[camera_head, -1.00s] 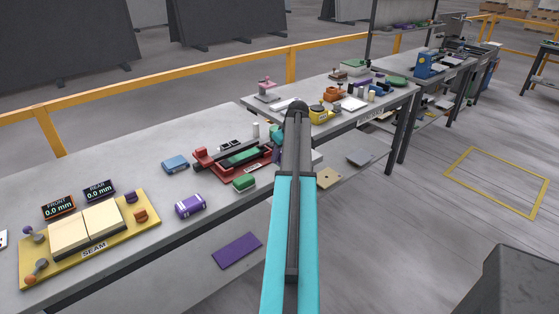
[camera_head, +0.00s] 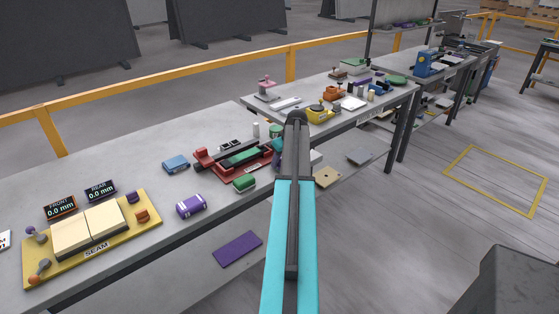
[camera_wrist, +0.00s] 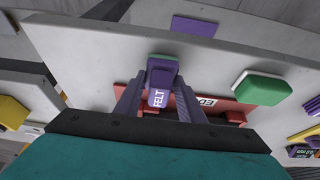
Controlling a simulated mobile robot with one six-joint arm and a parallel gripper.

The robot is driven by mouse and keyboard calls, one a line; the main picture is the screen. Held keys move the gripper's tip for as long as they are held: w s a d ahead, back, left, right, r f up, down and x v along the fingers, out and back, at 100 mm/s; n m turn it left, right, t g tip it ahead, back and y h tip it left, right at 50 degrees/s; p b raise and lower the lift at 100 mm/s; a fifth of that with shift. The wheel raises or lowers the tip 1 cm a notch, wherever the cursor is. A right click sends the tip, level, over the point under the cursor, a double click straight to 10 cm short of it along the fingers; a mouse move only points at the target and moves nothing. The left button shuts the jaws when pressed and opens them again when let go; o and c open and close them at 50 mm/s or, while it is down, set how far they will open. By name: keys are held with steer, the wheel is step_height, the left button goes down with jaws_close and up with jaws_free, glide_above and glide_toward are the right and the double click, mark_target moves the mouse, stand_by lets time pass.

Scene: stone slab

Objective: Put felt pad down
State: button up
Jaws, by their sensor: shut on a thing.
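In the wrist view my gripper (camera_wrist: 160,92) is shut on the felt pad (camera_wrist: 160,80), a small purple block marked "FELT" in white. The pad sits between the two fingers over the bench, beside the red fixture (camera_wrist: 222,105). Whether the pad touches anything beneath is not clear.
A green block (camera_head: 244,183), a purple roll (camera_head: 191,206) and a blue block (camera_head: 176,164) lie on the near bench. A yellow seam board (camera_head: 147,228) is at left. A purple sheet (camera_head: 237,249) lies below the bench edge. Bare bench lies behind the fixture.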

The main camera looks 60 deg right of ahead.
steer(key=shift+f, duration=0.25)
steer(key=o, duration=1)
steer(key=shift+r, duration=0.2)
steer(key=b+v, duration=0.2)
steer(key=v, duration=1)
steer(key=shift+b, duration=0.3)
steer(key=shift+s+f, duration=0.1)
steer(key=shift+f, duration=0.05)
